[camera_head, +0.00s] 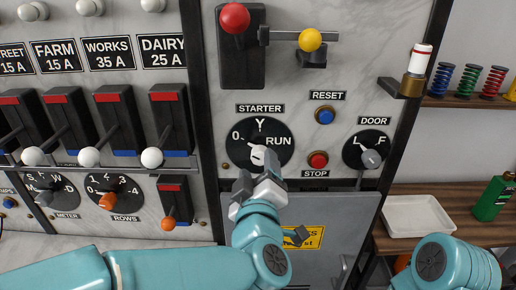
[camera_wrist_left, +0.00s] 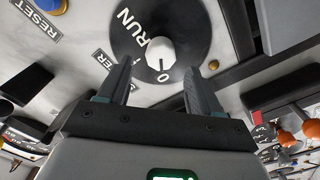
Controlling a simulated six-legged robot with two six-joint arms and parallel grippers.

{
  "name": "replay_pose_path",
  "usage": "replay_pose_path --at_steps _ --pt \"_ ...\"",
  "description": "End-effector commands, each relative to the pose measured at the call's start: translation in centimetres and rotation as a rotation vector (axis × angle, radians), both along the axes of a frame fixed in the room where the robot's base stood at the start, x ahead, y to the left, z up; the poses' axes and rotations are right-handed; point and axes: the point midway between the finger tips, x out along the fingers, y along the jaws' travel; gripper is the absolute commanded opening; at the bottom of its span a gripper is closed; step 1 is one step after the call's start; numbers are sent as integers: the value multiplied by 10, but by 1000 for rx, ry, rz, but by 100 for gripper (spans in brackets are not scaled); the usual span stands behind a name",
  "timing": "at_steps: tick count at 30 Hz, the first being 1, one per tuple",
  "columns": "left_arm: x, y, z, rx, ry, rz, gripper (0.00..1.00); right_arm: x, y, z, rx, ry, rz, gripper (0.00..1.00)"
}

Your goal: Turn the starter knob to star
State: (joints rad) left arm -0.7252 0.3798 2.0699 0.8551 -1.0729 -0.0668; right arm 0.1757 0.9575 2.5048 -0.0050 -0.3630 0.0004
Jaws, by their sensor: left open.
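The starter dial (camera_head: 285,158) is a black round plate marked 0, Y and RUN, under a STARTER label. Its white knob (camera_head: 257,155) sits at the middle. In the left wrist view the knob (camera_wrist_left: 160,52) stands out from the dial (camera_wrist_left: 190,30), and its dark mark appears to face the 0. My left gripper (camera_head: 260,177) is just below the knob in the head view. In the left wrist view its open fingers (camera_wrist_left: 160,80) point toward the knob, one on each side of its line, with nothing between them. The knob is partly covered by the gripper in the head view.
Right of the dial are a blue reset button (camera_head: 325,116), a red stop button (camera_head: 318,160) and the door dial (camera_head: 355,158). Levers with white balls (camera_head: 152,157) stand at left. A white tray (camera_head: 418,216) and green bottle (camera_head: 493,198) rest on the right shelf.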

Motion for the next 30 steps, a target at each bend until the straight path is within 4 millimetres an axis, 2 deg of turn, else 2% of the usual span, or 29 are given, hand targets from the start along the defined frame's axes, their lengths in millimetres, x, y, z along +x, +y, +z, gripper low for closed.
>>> replay_pose_path --at_steps 3,9,19,20,24,25,30 --pt "25 1 2 0 1 3 64 0 0 10 0 0 0 43" --pt "50 0 1 0 1 1 64 0 0 15 0 0 0 43" --pt "56 0 0 0 0 0 64 0 0 15 0 0 0 43" --pt "56 0 0 0 1 -1 61 0 0 15 0 0 0 43" --pt "55 0 0 0 0 0 16 0 0 15 0 0 0 43" --pt "55 0 0 0 1 1 10 0 0 15 0 0 0 43" --pt "55 0 0 -1 0 1 9 0 0 15 0 0 0 43"
